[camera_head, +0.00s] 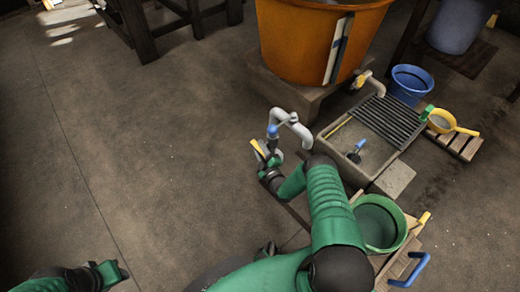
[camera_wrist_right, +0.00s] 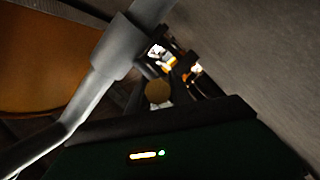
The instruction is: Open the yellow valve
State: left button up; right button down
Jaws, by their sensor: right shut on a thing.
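The yellow valve's lever (camera_head: 258,148) shows at my right gripper (camera_head: 266,158), beside the bent grey pipe (camera_head: 300,130) in the head view. The right gripper is shut on the lever; its fingers hide part of it. In the right wrist view a small yellow part (camera_wrist_right: 168,64) shows between dark finger parts, close to the grey pipe (camera_wrist_right: 110,60); the picture is dark there. A blue handle (camera_head: 272,131) sits on the pipe just above the gripper. My left gripper (camera_head: 122,270) is low at the left, away from the pipe; its opening is unclear.
A large orange vat (camera_head: 300,40) stands behind the pipe, with a second tap (camera_head: 362,80) at its right. A grated basin (camera_head: 345,145), a green bucket (camera_head: 398,222) and a blue bucket (camera_head: 412,82) are to the right. The floor at left is clear.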

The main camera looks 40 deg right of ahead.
jog(key=t+b, duration=0.1)
jog(key=b, duration=0.1)
jog(key=f+m+t+b, duration=0.1)
jog(key=t+b, duration=0.1)
jog(key=b, duration=0.1)
jog(key=shift+s+a+f+h, duration=0.1)
jog(key=shift+s+a+h, duration=0.1)
jog(key=shift+h, duration=0.2)
pick_arm(q)
jog(key=s+b+x, duration=0.1)
jog(key=b+x, duration=0.1)
jog(key=x, duration=0.5)
jog(key=shift+s+f, duration=0.3)
jog(key=shift+f, duration=0.15)
pick_arm(e)
jog(key=shift+r+m+t+h, duration=0.3)
jog(key=shift+m+t, duration=0.2)
jog(key=shift+t, duration=0.1)
jog(key=c, duration=1.3)
grip_release()
jog(key=shift+o, duration=0.5)
jog(key=shift+w+d, duration=0.1)
